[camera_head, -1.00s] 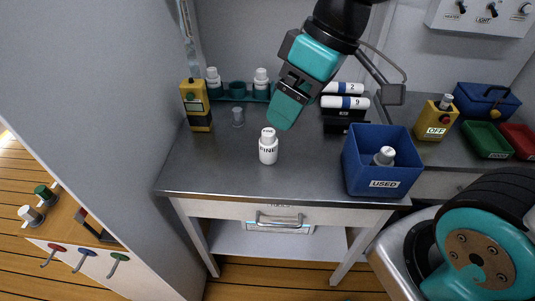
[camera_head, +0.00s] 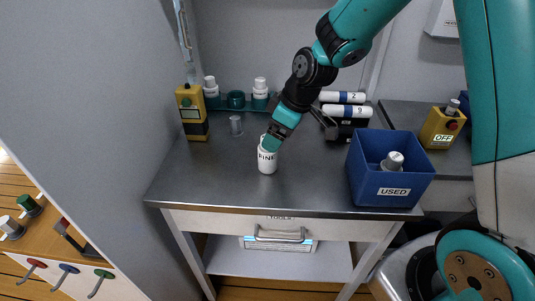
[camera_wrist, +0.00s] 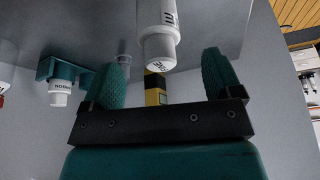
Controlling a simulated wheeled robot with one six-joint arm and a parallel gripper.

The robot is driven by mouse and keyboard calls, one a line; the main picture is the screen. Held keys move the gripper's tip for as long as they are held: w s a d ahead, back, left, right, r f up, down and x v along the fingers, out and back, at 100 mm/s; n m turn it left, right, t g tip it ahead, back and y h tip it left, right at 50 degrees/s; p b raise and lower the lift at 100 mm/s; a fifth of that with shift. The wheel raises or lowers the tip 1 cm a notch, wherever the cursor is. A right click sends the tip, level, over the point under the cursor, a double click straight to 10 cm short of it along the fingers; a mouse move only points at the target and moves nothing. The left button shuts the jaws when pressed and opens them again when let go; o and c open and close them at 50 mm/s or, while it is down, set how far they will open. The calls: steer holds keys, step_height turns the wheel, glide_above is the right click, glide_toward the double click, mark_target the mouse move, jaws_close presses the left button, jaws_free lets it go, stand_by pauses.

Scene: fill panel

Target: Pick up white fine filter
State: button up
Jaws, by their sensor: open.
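The white fine filter (camera_head: 267,160) stands upright on the metal worktop, left of the blue bin, with dark lettering on its side. My gripper (camera_head: 272,139) is at the filter's top and hides part of it in the head view. In the wrist view the filter (camera_wrist: 157,30) shows between and beyond the two teal fingers of my gripper (camera_wrist: 166,80). The fingers are spread wide and hold nothing. Whether a finger touches the filter cannot be told.
A blue bin marked USED (camera_head: 391,189) stands to the right with a grey-capped item in it. A teal rack (camera_head: 236,101) with white bottles, a small grey cylinder (camera_head: 236,125) and a yellow device (camera_head: 192,111) stand behind. Two white rolls (camera_head: 346,110) lie on a black holder.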

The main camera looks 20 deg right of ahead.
mark_target(268, 153)
steer(key=f, duration=0.1)
steer(key=w+a+f, duration=0.1)
steer(key=w+a+f+p, duration=0.1)
steer(key=shift+f, duration=0.4)
steer(key=shift+w+a+f, duration=0.1)
steer(key=shift+a+f, duration=0.05)
steer(key=shift+f, duration=0.35)
steer(key=c, duration=1.1)
